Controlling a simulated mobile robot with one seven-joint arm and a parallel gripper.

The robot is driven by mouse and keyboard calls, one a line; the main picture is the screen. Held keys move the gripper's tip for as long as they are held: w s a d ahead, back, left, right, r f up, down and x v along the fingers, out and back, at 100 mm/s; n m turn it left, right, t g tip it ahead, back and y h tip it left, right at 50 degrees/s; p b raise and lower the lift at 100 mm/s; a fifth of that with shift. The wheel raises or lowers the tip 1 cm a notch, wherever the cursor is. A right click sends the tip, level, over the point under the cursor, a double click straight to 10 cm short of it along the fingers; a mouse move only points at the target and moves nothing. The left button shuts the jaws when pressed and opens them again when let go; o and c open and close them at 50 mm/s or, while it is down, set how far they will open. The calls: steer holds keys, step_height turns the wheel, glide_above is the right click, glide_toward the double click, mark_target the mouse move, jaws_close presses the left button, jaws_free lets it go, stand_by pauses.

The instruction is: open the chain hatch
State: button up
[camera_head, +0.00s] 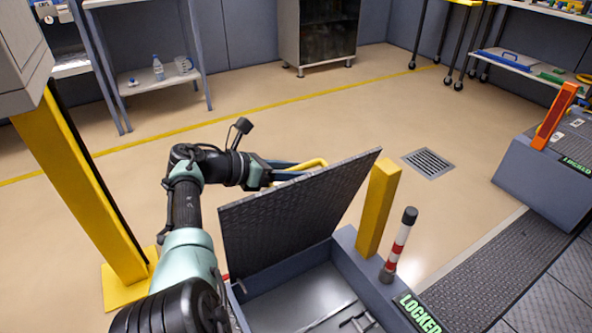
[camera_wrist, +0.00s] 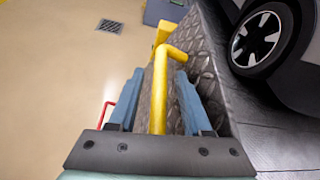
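The chain hatch is a dark chequer-plate lid (camera_head: 295,215) in the head view. It stands raised and steeply tilted over a grey-framed pit (camera_head: 350,262). A yellow handle (camera_head: 308,164) sticks out from the lid's far side; in the wrist view the bent yellow bar (camera_wrist: 158,95) runs up between my fingers. My gripper (camera_wrist: 160,90) has blue fingers, one on each side of the bar, with visible gaps on both sides. It is open around the handle. In the head view the lid hides part of my gripper (camera_head: 290,172).
A yellow post (camera_head: 378,208) and a red-white striped post (camera_head: 398,245) stand at the pit's right edge. A yellow column (camera_head: 80,185) stands at left. A car wheel (camera_wrist: 258,38) shows in the wrist view. The floor beyond the lid is clear, with a drain grate (camera_head: 428,162).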

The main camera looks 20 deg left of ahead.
steer(key=p+v, duration=0.6)
steer(key=v, duration=0.7)
